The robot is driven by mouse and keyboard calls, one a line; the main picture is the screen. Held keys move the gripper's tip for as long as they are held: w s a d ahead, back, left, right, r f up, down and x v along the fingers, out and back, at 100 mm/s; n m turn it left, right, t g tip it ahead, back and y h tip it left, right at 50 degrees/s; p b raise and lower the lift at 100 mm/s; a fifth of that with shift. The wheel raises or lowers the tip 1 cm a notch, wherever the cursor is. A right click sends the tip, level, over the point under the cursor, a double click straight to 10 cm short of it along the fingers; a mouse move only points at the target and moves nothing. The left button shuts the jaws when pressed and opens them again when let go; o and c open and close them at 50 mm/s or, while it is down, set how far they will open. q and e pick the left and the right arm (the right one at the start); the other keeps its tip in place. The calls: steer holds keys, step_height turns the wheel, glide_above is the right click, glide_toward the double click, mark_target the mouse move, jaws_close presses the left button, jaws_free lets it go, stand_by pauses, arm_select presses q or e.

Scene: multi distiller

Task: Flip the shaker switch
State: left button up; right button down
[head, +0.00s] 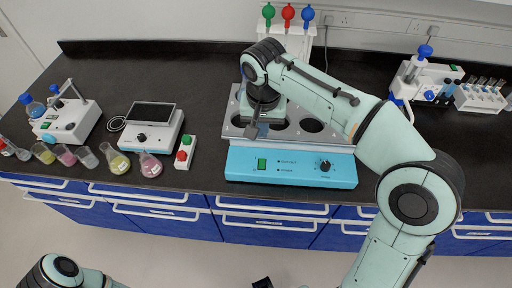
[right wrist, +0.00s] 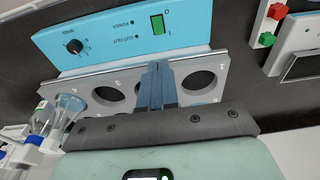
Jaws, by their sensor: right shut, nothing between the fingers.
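A device with a light-blue front (head: 290,168) and a grey top plate with round holes stands on the black bench. A green rocker switch (head: 262,163) is at the left of its front, a black knob (head: 325,165) at the right. The switch, marked O and I, also shows in the right wrist view (right wrist: 157,24). My right gripper (head: 252,131) is shut and empty above the plate's front left, behind the switch. In the right wrist view its fingers (right wrist: 157,66) point toward the switch, apart from it. Of my left arm only a part shows, lower left; its gripper is not visible.
Left on the bench are a box with a dark screen (head: 152,112), a red-and-green button box (head: 185,155), flasks (head: 119,162) and a white instrument (head: 68,120). Colored bulbs (head: 288,13) stand behind my right arm. A tube rack (head: 480,97) is far right.

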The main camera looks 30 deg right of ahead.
arm_select(q)
steer(key=shift+s, duration=0.1)
arm_select(e)
steer(key=shift+s+f, duration=0.1)
steer(key=b, duration=0.2)
glide_toward(262, 160)
steer(key=f, duration=0.6)
steer(key=shift+w+d+f, duration=0.15)
steer(key=shift+w+f, duration=0.25)
arm_select(q)
steer(key=shift+s+f, duration=0.2)
steer(key=shift+f, duration=0.3)
steer(key=shift+s+f, duration=0.2)
steer(key=shift+f, duration=0.3)
